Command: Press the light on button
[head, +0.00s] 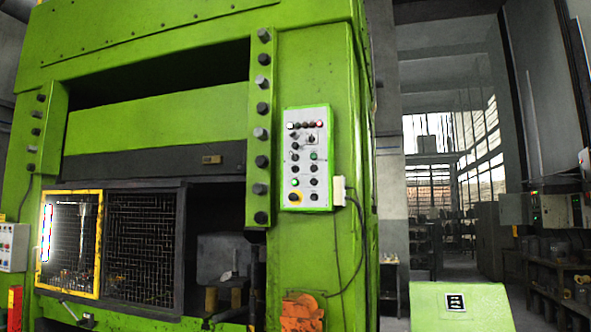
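A large green forging press (150,135) fills the left and middle of the head view. A light grey control panel (307,158) with a green border is on its right column. The labels are too small to read, so I cannot tell which is the light on button. Neither of my grippers is in view.
A yellow-framed mesh guard (99,245) covers part of the press opening. A grey control box (14,247) is at the far left. A green console (460,306) stands at the lower right. An orange object (302,313) is below the panel. A cable hangs beside the panel.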

